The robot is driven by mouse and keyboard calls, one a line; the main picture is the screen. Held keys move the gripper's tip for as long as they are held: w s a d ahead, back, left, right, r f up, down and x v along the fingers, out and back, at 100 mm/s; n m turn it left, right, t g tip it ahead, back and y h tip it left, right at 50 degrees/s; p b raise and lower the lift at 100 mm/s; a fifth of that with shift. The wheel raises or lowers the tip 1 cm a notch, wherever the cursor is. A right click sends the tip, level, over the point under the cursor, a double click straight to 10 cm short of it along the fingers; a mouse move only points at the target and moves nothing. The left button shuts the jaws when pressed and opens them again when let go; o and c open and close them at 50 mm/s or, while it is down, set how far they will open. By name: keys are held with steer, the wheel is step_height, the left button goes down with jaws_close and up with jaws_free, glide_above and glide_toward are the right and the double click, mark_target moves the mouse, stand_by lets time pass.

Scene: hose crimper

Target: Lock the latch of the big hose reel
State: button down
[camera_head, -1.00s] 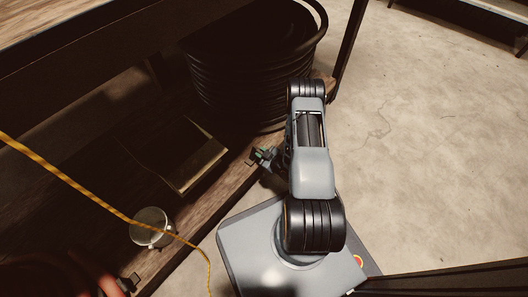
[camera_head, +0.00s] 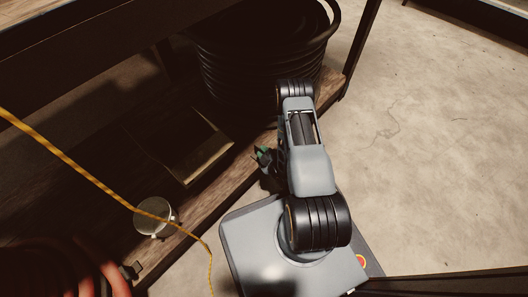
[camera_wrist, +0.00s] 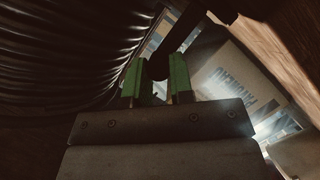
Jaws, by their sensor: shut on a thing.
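A big black coil of hose (camera_head: 258,60) stands at the back right end of the low wooden shelf; its ridged black turns (camera_wrist: 65,50) fill the upper left of the wrist view. My gripper (camera_head: 264,155) is low beside the shelf's front edge, nearer than the coil. In the wrist view its two green fingers (camera_wrist: 155,80) are shut on a dark bar (camera_wrist: 186,30), which runs up and to the right from between them. The bar may be the reel's latch, but its ends and mount are hidden in shadow. I cannot tell whether it is locked.
A yellow cord (camera_head: 75,168) crosses in front. A dark reddish coil (camera_head: 62,262) is at lower left. Concrete floor (camera_head: 430,160) at right is clear.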

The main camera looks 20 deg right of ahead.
stand_by(0.3)
steer(key=c, duration=1)
jaws_free()
